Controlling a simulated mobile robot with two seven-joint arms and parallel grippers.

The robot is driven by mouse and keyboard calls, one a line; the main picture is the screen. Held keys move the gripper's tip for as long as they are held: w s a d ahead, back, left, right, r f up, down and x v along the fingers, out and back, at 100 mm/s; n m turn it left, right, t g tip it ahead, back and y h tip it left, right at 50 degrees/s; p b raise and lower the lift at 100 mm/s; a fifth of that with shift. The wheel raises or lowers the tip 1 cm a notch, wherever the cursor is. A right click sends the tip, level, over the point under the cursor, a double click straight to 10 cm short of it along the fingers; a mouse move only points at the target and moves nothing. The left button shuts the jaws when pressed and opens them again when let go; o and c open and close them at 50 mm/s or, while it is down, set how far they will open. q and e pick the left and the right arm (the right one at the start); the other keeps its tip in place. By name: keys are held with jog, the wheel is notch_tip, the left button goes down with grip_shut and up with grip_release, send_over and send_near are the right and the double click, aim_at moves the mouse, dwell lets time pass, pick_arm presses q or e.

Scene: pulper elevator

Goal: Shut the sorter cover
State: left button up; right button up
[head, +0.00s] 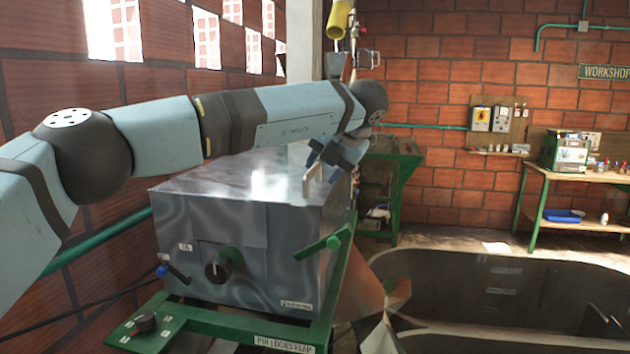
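The sorter is a grey metal box on a green frame (225,322). Its broad metal top, which looks like the cover (225,183), appears to lie about level on the box; I cannot tell whether a gap remains at its far edge, which my arm partly hides. My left arm reaches in from the left across the top. My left gripper (322,168) points down at the cover's right side, beside a small pale upright piece. I cannot tell whether it touches the cover or whether its fingers are apart. My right gripper is out of view.
The box's front has a black knob (216,271) and a blue-tipped lever (163,271). A green handle (318,247) is on its right side. A large dark tank (480,290) stands to the right. A brick wall is close on the left. A workbench (590,176) stands far right.

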pick_arm(q)
jog(key=b+v, duration=0.1)
jog(key=v, duration=1)
jog(key=shift+s, duration=0.45)
